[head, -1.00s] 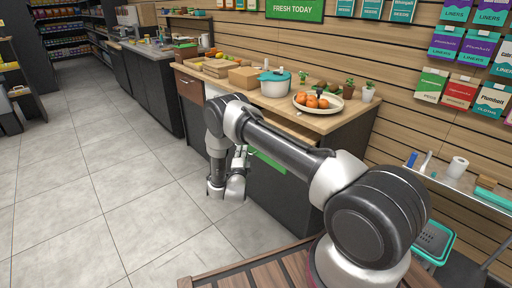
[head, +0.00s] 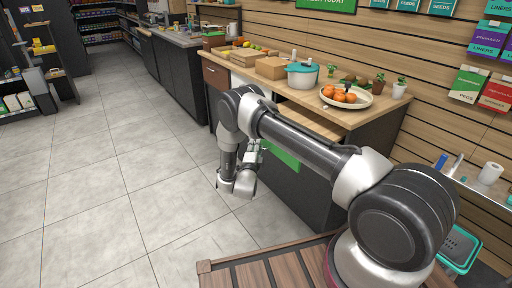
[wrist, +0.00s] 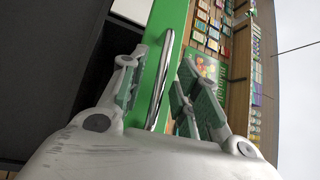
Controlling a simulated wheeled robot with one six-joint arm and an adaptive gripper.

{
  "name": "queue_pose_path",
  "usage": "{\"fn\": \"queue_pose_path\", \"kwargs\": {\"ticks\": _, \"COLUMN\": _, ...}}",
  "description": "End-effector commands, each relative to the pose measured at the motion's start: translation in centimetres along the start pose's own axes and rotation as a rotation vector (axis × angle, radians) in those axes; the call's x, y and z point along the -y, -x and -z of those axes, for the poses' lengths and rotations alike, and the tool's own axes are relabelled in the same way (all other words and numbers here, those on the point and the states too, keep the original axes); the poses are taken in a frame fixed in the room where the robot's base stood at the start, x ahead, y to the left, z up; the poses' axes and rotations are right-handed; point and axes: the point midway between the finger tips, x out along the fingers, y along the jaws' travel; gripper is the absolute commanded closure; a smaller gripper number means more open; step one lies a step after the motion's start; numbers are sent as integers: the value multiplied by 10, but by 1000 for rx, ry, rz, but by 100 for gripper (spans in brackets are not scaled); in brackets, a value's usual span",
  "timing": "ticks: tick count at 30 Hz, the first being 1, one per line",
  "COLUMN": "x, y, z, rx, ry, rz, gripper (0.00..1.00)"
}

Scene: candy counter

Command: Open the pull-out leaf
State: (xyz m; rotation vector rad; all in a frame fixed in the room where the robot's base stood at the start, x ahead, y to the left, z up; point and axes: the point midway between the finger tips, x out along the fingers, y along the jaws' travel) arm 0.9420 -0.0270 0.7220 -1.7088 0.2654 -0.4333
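The pull-out leaf has a green front (head: 280,154) below the counter top, and a pale wooden surface (head: 312,122) shows behind my arm. In the wrist view, the green front (wrist: 174,30) carries a long metal bar handle (wrist: 161,80). My gripper (wrist: 160,92) is open, with one finger on each side of the bar and visible gaps between. In the head view, my gripper (head: 238,188) hangs in front of the counter, left of the green front. My arm hides part of the leaf, and the handle cannot be made out there.
The counter top (head: 385,108) holds a teal-lidded pot (head: 302,76), a plate of oranges (head: 346,97), a cardboard box (head: 271,68) and small plants. A slatted wooden surface (head: 265,275) lies at the bottom. Open tiled floor (head: 120,190) lies to the left.

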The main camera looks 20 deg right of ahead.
Motion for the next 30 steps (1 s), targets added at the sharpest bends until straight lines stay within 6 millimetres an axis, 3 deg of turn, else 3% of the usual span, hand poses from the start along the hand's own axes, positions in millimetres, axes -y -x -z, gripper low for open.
{"fn": "queue_pose_path", "kwargs": {"ticks": 10, "x": 0, "y": 10, "z": -1, "rx": 2, "ry": 0, "rz": 0, "gripper": 68}}
{"fn": "queue_pose_path", "kwargs": {"ticks": 22, "x": 0, "y": 94, "z": -1, "rx": 3, "ry": 1, "rz": 0, "gripper": 68}}
{"fn": "queue_pose_path", "kwargs": {"ticks": 30, "x": 0, "y": 120, "z": 0, "rx": 0, "ry": 0, "rz": 0, "gripper": 68}}
